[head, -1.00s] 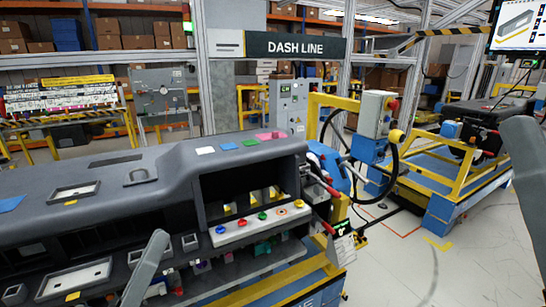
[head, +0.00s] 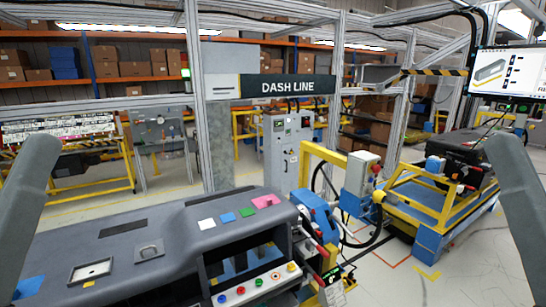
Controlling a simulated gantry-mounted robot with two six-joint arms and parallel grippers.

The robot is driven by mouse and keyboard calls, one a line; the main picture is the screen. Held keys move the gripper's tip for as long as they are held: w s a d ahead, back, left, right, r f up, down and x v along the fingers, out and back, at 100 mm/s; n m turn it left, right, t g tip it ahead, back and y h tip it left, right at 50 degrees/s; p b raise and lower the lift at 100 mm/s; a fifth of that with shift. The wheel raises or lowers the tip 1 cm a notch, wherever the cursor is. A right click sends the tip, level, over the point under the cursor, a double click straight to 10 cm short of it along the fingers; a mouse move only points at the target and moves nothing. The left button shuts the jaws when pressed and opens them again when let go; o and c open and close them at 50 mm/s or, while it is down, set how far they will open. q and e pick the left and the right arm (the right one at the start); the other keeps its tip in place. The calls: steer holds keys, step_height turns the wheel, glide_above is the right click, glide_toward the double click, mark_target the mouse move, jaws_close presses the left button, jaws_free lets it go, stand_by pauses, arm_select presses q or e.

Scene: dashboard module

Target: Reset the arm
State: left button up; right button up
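My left arm (head: 28,200) stands at the left edge of the head view, and my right arm (head: 524,215) stands at the right edge. Only grey arm links show. Neither gripper is in the picture, so their fingers cannot be seen. Both arms are clear of the grey dashboard module (head: 150,225), which fills the lower left and middle. Its top carries white, blue, green and pink patches, and a row of coloured buttons (head: 255,287) runs along its front.
A blue and yellow fixture (head: 322,220) stands at the module's right end. A yellow-railed blue cart (head: 430,215) with a dark unit is farther right. A screen (head: 505,72) hangs at upper right.

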arm_select(q)
step_height(320, 180, up, 15)
steer(key=p, duration=1.1)
steer(key=shift+r, duration=0.15)
arm_select(e)
step_height(320, 180, up, 15)
steer(key=shift+r, duration=0.15)
